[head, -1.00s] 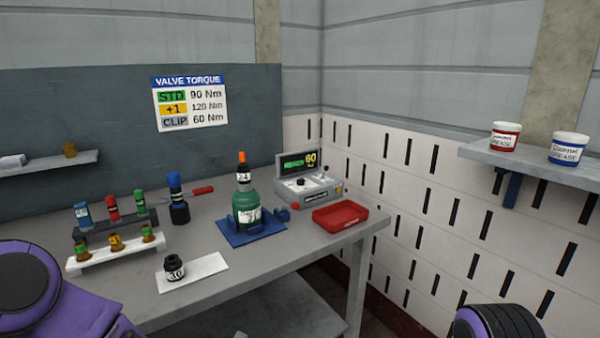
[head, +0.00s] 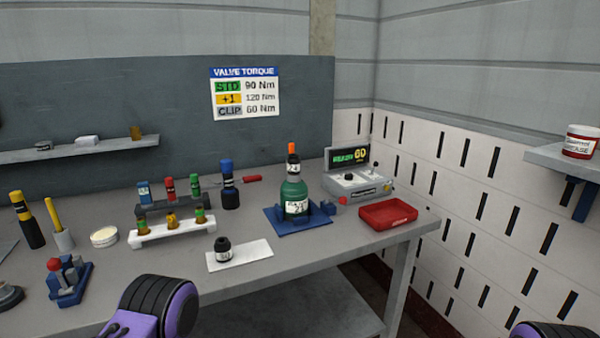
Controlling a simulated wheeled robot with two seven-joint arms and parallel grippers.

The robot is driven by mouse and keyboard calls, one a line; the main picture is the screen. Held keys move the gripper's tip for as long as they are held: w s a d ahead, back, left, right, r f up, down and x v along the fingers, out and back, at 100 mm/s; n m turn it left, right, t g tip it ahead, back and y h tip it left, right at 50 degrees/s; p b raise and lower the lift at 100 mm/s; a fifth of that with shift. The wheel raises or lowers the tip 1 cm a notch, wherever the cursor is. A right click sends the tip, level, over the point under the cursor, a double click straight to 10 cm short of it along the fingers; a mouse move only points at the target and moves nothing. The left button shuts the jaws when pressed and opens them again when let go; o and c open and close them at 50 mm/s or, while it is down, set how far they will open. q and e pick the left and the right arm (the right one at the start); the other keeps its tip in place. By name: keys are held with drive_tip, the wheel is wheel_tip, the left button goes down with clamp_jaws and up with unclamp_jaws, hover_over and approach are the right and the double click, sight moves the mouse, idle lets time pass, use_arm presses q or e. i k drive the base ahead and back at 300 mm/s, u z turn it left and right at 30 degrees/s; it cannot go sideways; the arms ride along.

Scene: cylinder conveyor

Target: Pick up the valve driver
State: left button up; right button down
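No label marks a valve driver, so I cannot tell for sure which tool it is. A black tool with a blue top (head: 229,185) stands upright at the back of the bench. A red-handled tool (head: 250,179) lies behind it, partly hidden. A green cylinder (head: 294,194) with a dark collar and orange tip stands upright on a blue base (head: 277,226). Purple and black parts of my arms show at the bottom edge, apart from these things. Neither gripper's fingers can be seen.
Racks of small coloured pieces (head: 169,232) stand mid-bench. A black piece (head: 222,249) sits on a white plate (head: 262,251). A red tray (head: 388,215) and a display unit (head: 356,187) are at the right. A blue fixture (head: 70,287) and black-yellow tool (head: 27,222) are at the left.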

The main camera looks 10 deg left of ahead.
sight(226, 165)
drive_tip(key=k, duration=0.5)
drive_tip(key=u, duration=0.9)
drive_tip(key=i, duration=0.65)
drive_tip(key=z, duration=0.15)
